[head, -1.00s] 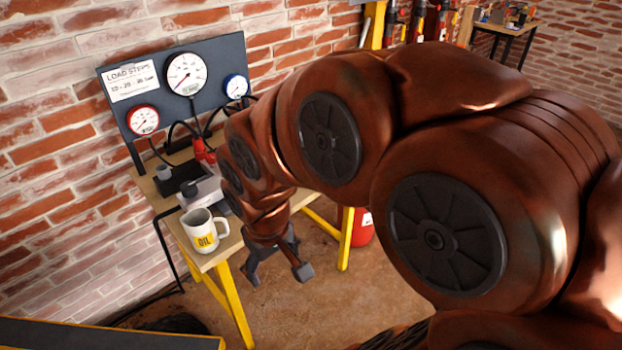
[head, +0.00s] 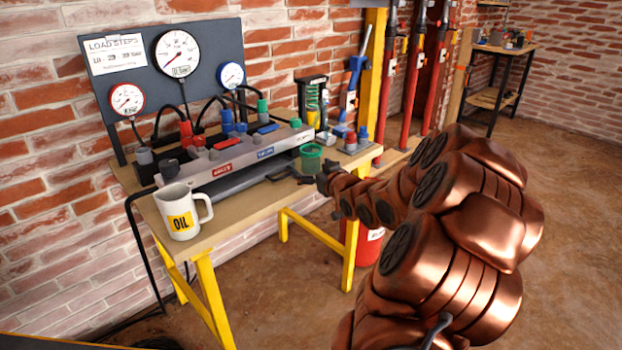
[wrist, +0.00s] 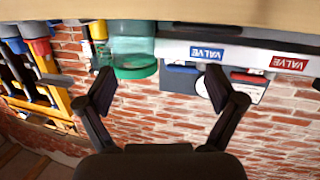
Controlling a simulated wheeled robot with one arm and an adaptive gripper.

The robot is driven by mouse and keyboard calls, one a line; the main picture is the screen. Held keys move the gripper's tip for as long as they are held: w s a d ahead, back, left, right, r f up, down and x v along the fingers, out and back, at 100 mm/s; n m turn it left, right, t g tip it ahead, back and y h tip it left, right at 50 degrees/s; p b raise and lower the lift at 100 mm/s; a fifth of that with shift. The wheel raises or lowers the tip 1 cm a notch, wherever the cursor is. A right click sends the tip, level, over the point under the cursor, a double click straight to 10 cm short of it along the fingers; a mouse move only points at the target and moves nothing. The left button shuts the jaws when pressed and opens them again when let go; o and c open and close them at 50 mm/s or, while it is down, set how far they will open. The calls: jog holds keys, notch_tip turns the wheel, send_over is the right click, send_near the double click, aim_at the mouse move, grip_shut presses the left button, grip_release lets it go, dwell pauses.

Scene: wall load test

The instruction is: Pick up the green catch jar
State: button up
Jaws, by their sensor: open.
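The green catch jar (head: 311,158) stands on the workbench (head: 222,222), at the front right end of the grey valve block, with a green rim and a see-through body. It also shows in the wrist view (wrist: 133,50), upside down, above and left of centre. My gripper (head: 303,177) is at the bench's front edge, just in front of the jar. In the wrist view, my gripper (wrist: 158,88) is open and empty. Its fingers are wide apart, and the jar lies beyond them, nearer the left finger. No contact with the jar shows.
The valve block (head: 235,165) stands left of the jar. A white oil mug (head: 182,212) stands at the bench's near left corner. A gauge board (head: 160,75) is behind. Blue and red fittings (head: 357,138) stand right of the jar, near the yellow post (head: 374,60). The floor in front is clear.

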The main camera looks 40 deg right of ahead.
aim_at(316, 162)
jog(key=d+t, duration=0.1)
jog(key=s+d+b, duration=0.1)
jog(key=shift+s+d+f+t+h, duration=0.15)
jog(key=shift+s+d+t+h, duration=0.15)
jog(key=shift+d+t+h, duration=0.1)
jog(key=shift+x, duration=1.15)
jog(key=shift+f+b+x, duration=0.2)
jog(key=shift+b+x, duration=0.05)
jog(key=shift+x, duration=0.7)
jog(key=shift+f+b+x, duration=0.25)
jog(key=shift+x, duration=1.5)
jog(key=shift+d+r, duration=0.1)
jog(key=shift+d, duration=0.1)
jog(key=c, duration=1.3)
